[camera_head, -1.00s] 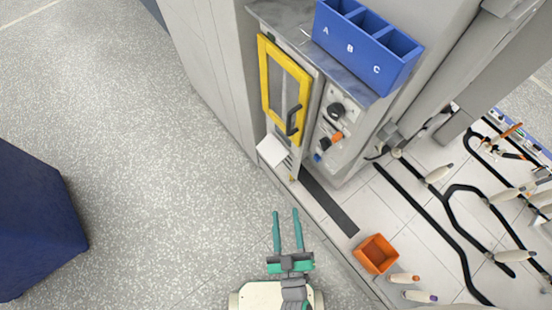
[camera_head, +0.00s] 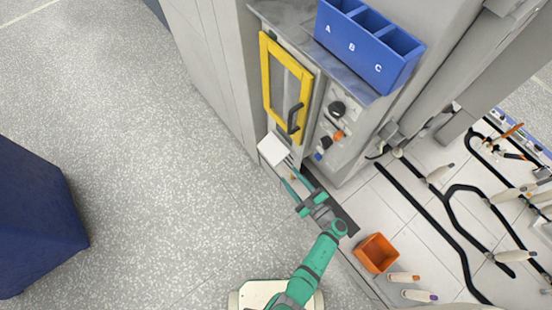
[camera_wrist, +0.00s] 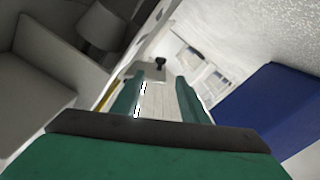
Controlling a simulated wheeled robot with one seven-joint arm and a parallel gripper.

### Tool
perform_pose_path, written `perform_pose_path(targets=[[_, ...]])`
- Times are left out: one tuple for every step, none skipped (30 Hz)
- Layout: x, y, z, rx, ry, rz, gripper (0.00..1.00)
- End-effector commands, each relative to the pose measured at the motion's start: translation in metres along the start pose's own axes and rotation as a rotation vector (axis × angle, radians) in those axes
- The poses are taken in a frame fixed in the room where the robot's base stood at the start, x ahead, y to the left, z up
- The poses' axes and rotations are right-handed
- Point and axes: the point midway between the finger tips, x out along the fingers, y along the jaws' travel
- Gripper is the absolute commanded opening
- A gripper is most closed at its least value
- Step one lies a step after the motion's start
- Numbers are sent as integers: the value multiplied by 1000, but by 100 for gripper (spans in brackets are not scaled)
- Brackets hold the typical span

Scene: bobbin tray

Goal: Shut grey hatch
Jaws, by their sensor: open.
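The grey hatch appears to be the small pale flap (camera_head: 273,149) low on the cabinet front, below the yellow-framed door. It sticks out from the cabinet, so it stands open. My gripper (camera_head: 289,175) is just below and right of the flap in the head view, with its two teal fingers pointing at it. In the wrist view the fingers (camera_wrist: 157,85) are spread apart with nothing held between them. A pale plate (camera_wrist: 148,73) with a dark knob shows beyond the fingertips; I cannot tell whether it is the hatch. Contact with the flap cannot be told.
The yellow-framed door (camera_head: 266,75) with a dark handle is closed above. A panel with knobs (camera_head: 338,108) is to its right. A blue bin marked A, B, C (camera_head: 370,45) sits on top. An orange box (camera_head: 376,253) stands lower right.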

Motion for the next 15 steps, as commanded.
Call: perform_pose_path(targets=[[3,1,1,3,2,-5,40],[4,0,2,5,3,-8,40],[7,0,2,6,3,-10,40],[9,0,2,6,4,-11,40],[12,0,2,6,4,-12,40],[17,0,1,6,5,-12,40],[22,0,1,5,5,-12,40],[27,0,1,5,6,-12,40],[34,0,1,5,5,-12,40],[39,0,1,4,5,-11,40],[45,0,1,5,6,-12,40],[52,-1,1,5,5,-12,40],[57,-1,1,5,5,-12,40],[63,-1,1,5,5,-11,40],[70,0,1,4,5,-10,40]])
